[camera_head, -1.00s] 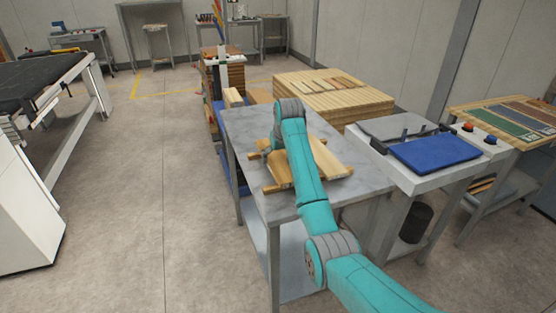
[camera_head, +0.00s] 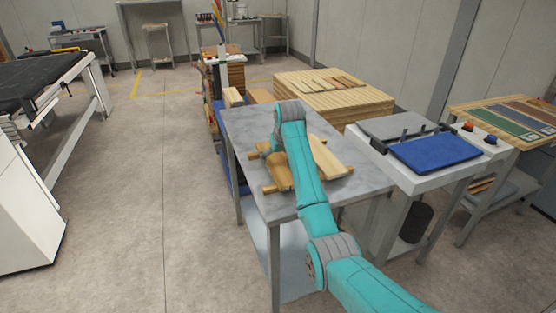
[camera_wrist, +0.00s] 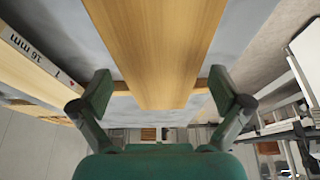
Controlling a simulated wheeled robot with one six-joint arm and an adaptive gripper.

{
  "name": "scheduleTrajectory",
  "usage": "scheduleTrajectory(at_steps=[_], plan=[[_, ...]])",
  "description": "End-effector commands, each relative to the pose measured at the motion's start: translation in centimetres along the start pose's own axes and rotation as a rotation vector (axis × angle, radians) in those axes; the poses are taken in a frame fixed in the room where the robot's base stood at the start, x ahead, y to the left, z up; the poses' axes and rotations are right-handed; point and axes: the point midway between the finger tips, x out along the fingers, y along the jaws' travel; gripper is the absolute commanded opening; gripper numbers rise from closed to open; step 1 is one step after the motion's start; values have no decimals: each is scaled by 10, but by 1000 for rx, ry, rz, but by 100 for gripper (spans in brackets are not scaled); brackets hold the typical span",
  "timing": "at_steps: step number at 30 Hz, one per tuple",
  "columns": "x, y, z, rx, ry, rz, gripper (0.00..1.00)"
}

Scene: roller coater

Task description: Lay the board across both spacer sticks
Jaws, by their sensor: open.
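My arm hides the gripper in the head view.
Another board (camera_wrist: 25,75) lies at the left in the wrist view, near a strip marked "16 mm" (camera_wrist: 35,52). A blue pad on a white stand (camera_head: 432,150) is right of the table. A slatted stack (camera_head: 335,98) stands behind.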

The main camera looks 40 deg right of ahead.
Motion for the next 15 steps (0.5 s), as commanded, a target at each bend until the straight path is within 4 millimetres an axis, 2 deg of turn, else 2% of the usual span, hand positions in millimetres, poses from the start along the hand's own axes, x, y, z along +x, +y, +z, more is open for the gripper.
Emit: scheduleTrajectory(at_steps=[15], plan=[[-93,0,0,1,3,0,100]])
